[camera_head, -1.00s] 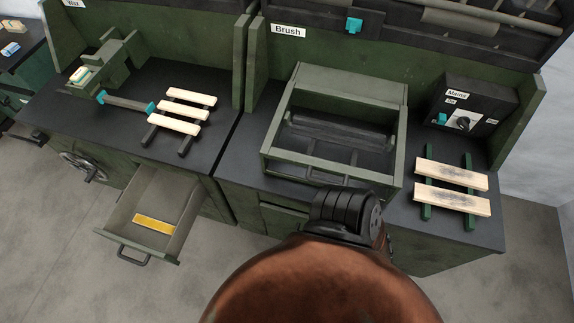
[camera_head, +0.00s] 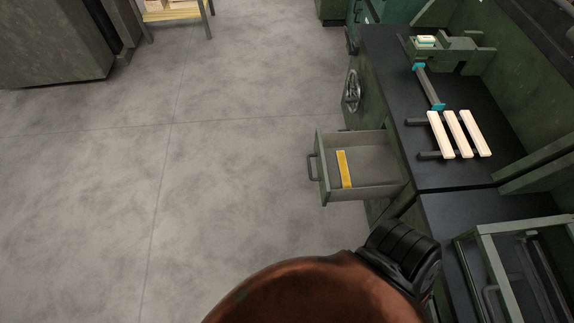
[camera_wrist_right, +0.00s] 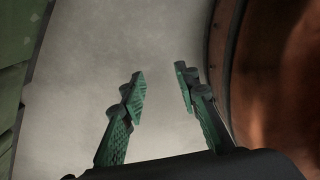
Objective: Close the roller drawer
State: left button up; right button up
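One drawer (camera_head: 320,170) stands pulled out from the dark green workbench in the head view, right of the middle, with a grey handle (camera_head: 311,167) on its front panel. A yellow bar (camera_head: 345,169) lies inside it; I see no label on the drawer. My right gripper (camera_wrist_right: 161,85) shows in the right wrist view, with its two green fingers apart and nothing between them. Grey floor shows beyond the fingers, and the drawer is not seen in that view. My left gripper is not in view.
The black bench top (camera_head: 385,62) carries a slatted wooden piece (camera_head: 459,133), a teal-ended tool (camera_head: 429,88) and a green fixture (camera_head: 455,50). A grey-green framed box (camera_head: 470,250) stands at the lower right. The floor (camera_head: 230,130) left of the drawer is clear.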

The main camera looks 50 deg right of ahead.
aim_at(375, 173)
jog(key=u, duration=0.05)
jog(key=i, duration=0.9)
jog(key=z, duration=2.75)
jog(key=k, duration=0.35)
jog(key=u, duration=0.05)
